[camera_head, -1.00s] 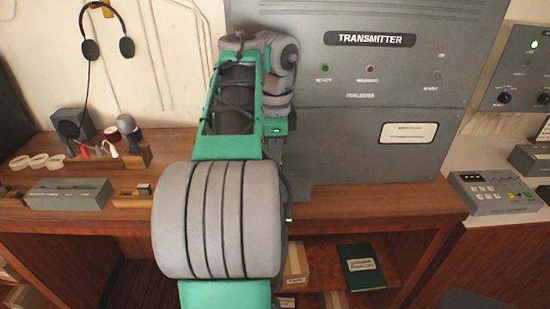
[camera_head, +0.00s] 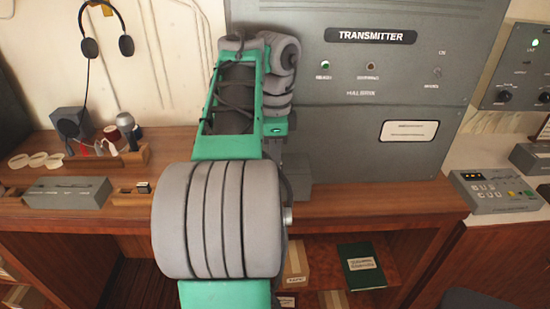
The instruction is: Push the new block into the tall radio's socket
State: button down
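My green and grey arm fills the middle of the view and reaches over the desk toward the transmitter cabinet. My gripper is hidden behind the arm, so I cannot see its fingers or anything in them. No tall radio or socket can be made out for sure. Part of a grey box (camera_head: 299,182) shows just right of the arm, at the cabinet's foot, and the rest of it is hidden. A small dark and white piece (camera_head: 143,187) sits in a small wooden tray (camera_head: 128,199) left of the arm. I cannot tell whether it is the new block.
The transmitter cabinet (camera_head: 352,119) stands at the back. A low grey box (camera_head: 68,193), white rings (camera_head: 38,160) and a wooden rack (camera_head: 136,157) are on the desk's left. A keypad unit (camera_head: 494,191) is at right.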

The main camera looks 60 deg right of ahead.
dwell(0.8)
jog(key=c, duration=1.3)
grip_release()
jog(key=shift+c, duration=0.2)
notch_tip(320, 180, up, 8)
jog(key=p, duration=0.7)
jog(key=shift+f, duration=0.15)
